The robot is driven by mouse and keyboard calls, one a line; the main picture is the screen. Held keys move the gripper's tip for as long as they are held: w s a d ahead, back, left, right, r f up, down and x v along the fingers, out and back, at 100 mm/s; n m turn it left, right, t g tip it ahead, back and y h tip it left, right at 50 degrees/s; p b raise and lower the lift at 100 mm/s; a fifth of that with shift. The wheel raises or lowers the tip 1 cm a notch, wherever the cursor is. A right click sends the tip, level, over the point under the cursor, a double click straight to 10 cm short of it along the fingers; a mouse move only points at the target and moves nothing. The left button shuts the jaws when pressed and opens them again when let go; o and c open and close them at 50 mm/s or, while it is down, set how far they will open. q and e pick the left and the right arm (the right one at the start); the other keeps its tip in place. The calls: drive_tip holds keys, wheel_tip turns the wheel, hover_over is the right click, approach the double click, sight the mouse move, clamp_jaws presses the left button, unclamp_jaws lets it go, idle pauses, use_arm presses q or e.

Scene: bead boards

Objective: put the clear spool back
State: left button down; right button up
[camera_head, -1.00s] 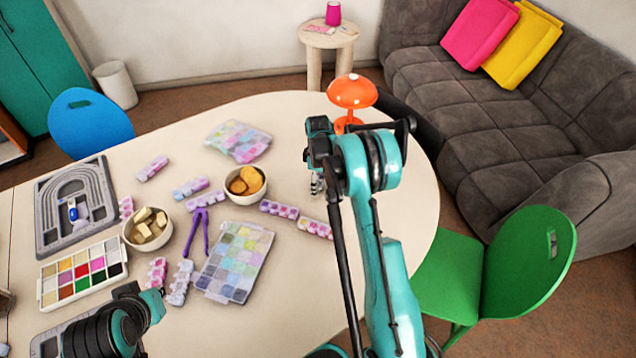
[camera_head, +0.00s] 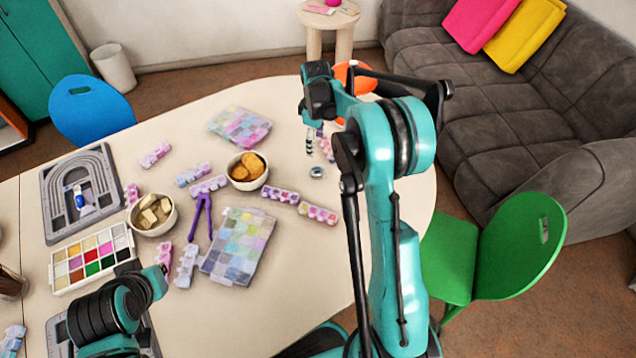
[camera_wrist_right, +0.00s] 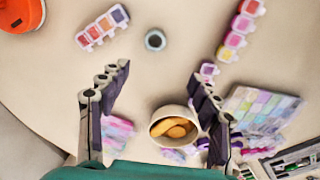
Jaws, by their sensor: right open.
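A small round grey-blue ring (camera_head: 317,172), which looks like the clear spool, stands on the table right of the bowl of biscuits.
A biscuit bowl (camera_head: 247,171), a second bowl (camera_head: 152,215), purple pliers (camera_head: 198,215), a clear bead case (camera_head: 238,247) and several small bead boxes (camera_head: 318,214) crowd the table's middle. A grey bead board (camera_head: 52,207) lies left. An orange lamp (camera_head: 360,80) stands behind my right arm.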

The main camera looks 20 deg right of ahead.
drive_tip(key=s+a+r+m+t, duration=0.35)
drive_tip(key=s+a+r, duration=0.35)
drive_tip(key=s+r, duration=0.6)
drive_tip(key=s+a+f+m+t, duration=0.1)
drive_tip(key=s+a+m, duration=0.1)
drive_tip(key=s, duration=0.5)
drive_tip(key=s+a+f+m+t, duration=0.2)
drive_tip(key=s+a+m, duration=0.1)
drive_tip(key=s, duration=0.5)
drive_tip(key=shift+m, duration=0.35)
